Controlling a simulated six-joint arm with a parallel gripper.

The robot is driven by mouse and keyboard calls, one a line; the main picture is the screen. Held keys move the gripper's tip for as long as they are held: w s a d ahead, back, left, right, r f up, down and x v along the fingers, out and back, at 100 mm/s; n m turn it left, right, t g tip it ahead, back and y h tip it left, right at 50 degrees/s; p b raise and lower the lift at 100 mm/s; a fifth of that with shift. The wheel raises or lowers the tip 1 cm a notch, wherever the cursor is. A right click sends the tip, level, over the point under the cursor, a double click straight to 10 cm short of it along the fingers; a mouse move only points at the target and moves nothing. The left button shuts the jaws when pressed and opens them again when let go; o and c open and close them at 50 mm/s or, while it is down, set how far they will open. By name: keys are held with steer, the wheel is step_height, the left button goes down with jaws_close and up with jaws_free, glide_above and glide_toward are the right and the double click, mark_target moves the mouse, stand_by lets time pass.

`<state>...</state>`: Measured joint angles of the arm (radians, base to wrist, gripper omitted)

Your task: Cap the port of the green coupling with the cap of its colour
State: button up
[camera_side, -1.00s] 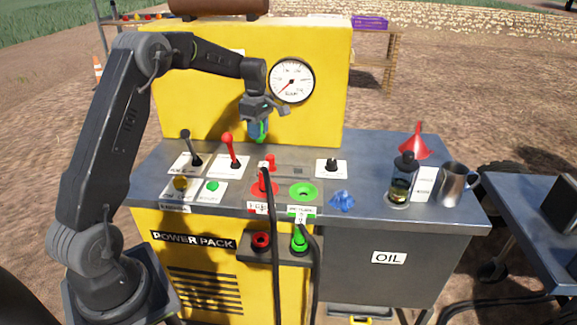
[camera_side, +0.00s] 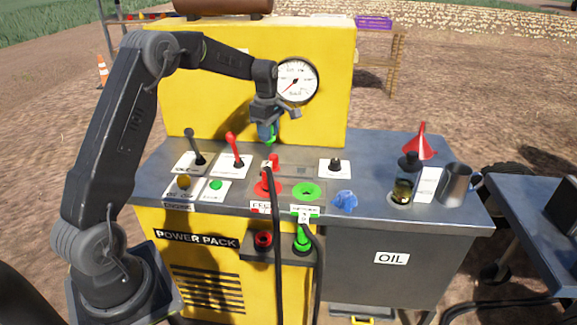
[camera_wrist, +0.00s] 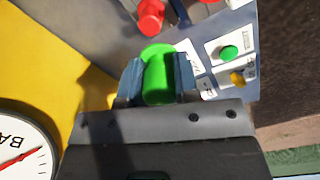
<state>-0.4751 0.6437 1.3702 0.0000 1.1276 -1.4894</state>
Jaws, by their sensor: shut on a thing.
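My gripper (camera_side: 268,132) is shut on the green cap (camera_wrist: 158,75), which shows between its blue-grey fingers in the wrist view. It holds the cap in the air above the back of the bench, in front of the yellow panel. The green coupling's port (camera_side: 306,191) is a bright green ring with a dark centre on the bench top, to the right of and nearer than my gripper. A red coupling (camera_side: 266,187) with a red upright part stands just left of it.
Levers with a red and a black handle (camera_side: 235,152) stand left of the couplings. Black hoses hang at the front.

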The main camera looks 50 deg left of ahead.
steer(key=w+d+f, duration=0.2)
steer(key=d, duration=1.3)
steer(key=shift+w+f, duration=0.1)
steer(key=shift+f, duration=2.9)
steer(key=shift+f, duration=1.15)
steer(key=o, duration=1.4)
steer(key=shift+r, duration=0.15)
steer(key=shift+r, duration=3.4)
